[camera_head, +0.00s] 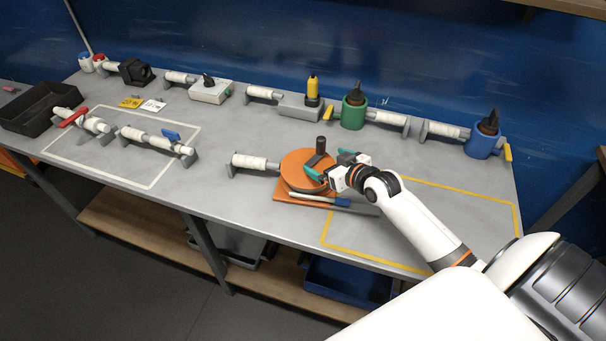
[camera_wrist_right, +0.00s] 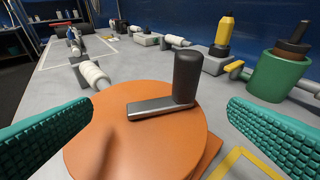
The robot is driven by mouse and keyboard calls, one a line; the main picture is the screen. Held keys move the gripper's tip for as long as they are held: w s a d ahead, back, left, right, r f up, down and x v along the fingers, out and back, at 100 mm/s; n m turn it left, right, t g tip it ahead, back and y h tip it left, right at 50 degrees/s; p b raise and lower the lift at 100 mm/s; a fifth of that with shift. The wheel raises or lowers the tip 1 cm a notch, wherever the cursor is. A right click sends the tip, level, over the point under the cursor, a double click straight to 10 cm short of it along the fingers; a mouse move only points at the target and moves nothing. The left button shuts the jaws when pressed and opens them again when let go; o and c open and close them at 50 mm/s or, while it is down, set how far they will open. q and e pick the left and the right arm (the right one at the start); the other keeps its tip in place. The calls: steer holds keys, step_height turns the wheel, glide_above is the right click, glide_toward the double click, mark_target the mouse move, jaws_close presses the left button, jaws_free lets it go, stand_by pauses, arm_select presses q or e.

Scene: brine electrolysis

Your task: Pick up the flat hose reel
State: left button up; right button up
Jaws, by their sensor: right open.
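The flat hose reel (camera_head: 300,178) is an orange disc with a dark upright handle on a short arm. It rests on an orange base on the grey workbench, near the front middle. In the right wrist view the orange disc (camera_wrist_right: 140,150) fills the lower middle, with its dark crank handle (camera_wrist_right: 187,78) standing up. My right gripper (camera_head: 328,164) is open at the reel's right side. In the wrist view its teal fingers stand wide apart on either side of the handle, and nothing is between them in contact. My left gripper is out of view.
A white rod with a blue end (camera_head: 318,200) lies along the reel's front edge. A white pipe piece (camera_head: 255,162) stands just left. A green pot (camera_head: 354,112) and a yellow-topped device (camera_head: 312,90) stand behind. The yellow-outlined area (camera_head: 470,195) to the right is clear of objects.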

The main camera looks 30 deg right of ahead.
mark_target(318, 164)
steer(key=x, duration=0.5)
steer(key=shift+d+f+p, duration=0.1)
steer(key=shift+f+p, duration=0.2)
steer(key=shift+s, duration=0.1)
steer(key=c, duration=1.8)
steer(key=shift+r, duration=0.15)
steer(key=shift+c, duration=1)
